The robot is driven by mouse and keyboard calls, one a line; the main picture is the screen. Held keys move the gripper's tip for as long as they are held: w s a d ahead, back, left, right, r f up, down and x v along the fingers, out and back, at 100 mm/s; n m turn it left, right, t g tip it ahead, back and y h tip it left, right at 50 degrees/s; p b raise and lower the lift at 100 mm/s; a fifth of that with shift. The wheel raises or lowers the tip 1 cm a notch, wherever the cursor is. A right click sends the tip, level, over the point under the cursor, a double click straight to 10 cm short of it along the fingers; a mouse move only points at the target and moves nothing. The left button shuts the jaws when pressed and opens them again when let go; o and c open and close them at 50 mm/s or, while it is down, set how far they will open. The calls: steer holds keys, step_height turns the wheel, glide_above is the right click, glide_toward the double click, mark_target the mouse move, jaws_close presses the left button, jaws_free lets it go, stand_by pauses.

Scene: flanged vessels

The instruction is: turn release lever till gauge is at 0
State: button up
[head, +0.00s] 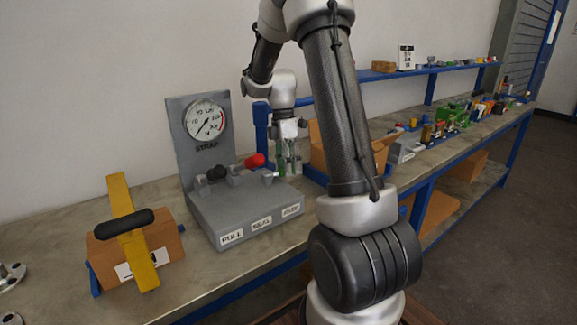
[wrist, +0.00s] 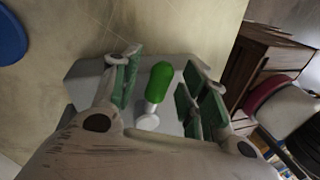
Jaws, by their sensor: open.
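A grey strapping machine (head: 245,213) stands on the bench with an upright gauge (head: 205,119) marked STRAP. The gauge's needle is too small to read exactly. Levers stand along its top, one with a red handle (head: 255,160) and one with a dark handle (head: 217,173). The front labels appear to read PULL and SEAL; the third, at right, is hard to read. My gripper (head: 288,160) is above the machine's right end, pointing down. In the wrist view a green-handled lever (wrist: 160,80) stands between its open green-padded fingers, with gaps on both sides.
A cardboard box with a yellow strap and black handle (head: 123,222) is left of the machine. An open cardboard box (head: 318,150) sits behind my arm at right. Several small parts line the bench further right. The bench's front edge runs close before the machine.

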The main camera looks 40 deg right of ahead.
steer(key=v, duration=1.2)
steer(key=s+a+r+m+t, duration=0.1)
steer(key=s+a+m+t, duration=0.2)
steer(key=s, duration=0.9)
steer(key=s+a+r+m+t, duration=0.2)
steer(key=s+a+m+t, duration=0.2)
steer(key=s+m, duration=0.8)
steer(key=shift+s+a+m+h, duration=0.3)
steer(key=shift+s+a, duration=0.2)
steer(key=shift+a, duration=0.85)
